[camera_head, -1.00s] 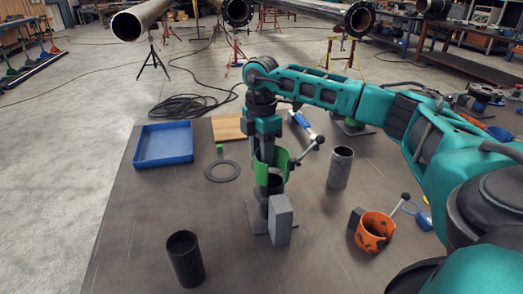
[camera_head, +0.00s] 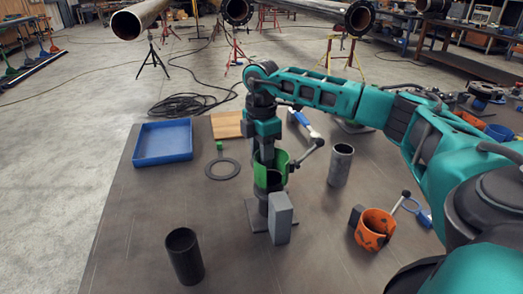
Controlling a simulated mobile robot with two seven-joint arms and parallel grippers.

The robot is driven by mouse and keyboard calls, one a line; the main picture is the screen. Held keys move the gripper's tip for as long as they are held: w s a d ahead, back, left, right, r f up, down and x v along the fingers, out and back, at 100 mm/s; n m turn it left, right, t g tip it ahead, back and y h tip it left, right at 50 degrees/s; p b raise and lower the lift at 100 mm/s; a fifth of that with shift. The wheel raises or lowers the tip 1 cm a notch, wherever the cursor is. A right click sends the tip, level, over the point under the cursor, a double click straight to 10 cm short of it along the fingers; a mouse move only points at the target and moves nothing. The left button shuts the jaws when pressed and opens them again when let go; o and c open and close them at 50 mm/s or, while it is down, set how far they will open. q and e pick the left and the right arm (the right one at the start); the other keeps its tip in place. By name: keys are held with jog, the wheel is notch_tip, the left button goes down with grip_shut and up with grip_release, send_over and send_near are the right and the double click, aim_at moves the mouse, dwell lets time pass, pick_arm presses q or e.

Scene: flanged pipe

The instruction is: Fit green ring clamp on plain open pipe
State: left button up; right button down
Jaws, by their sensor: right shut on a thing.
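The green ring clamp (camera_head: 261,180) is in the middle of the head view, with its lever handle sticking out to the right. My right gripper (camera_head: 268,158) points down from above and is shut on the clamp; its fingertips are partly hidden. The clamp is at the top of a dark post on a grey base plate (camera_head: 255,215); I cannot tell whether it rests on it or is just above. The plain open pipe (camera_head: 135,19) is at the top left, a large pipe with a bare end and no flange. My left gripper is not in view.
A grey block (camera_head: 280,218) stands upright just in front of the clamp. An orange ring clamp (camera_head: 375,229), a grey cylinder (camera_head: 341,165), a black cylinder (camera_head: 185,257) and a blue tray (camera_head: 163,143) are on the table. Flanged pipes (camera_head: 360,17) are at the back.

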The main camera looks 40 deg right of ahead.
jog(key=shift+f, duration=0.5)
jog(key=c, duration=0.6)
grip_release()
jog(key=shift+f, duration=0.1)
notch_tip(320, 180, up, 12)
jog(key=shift+r+p, duration=0.4)
jog(key=shift+r, duration=4.65)
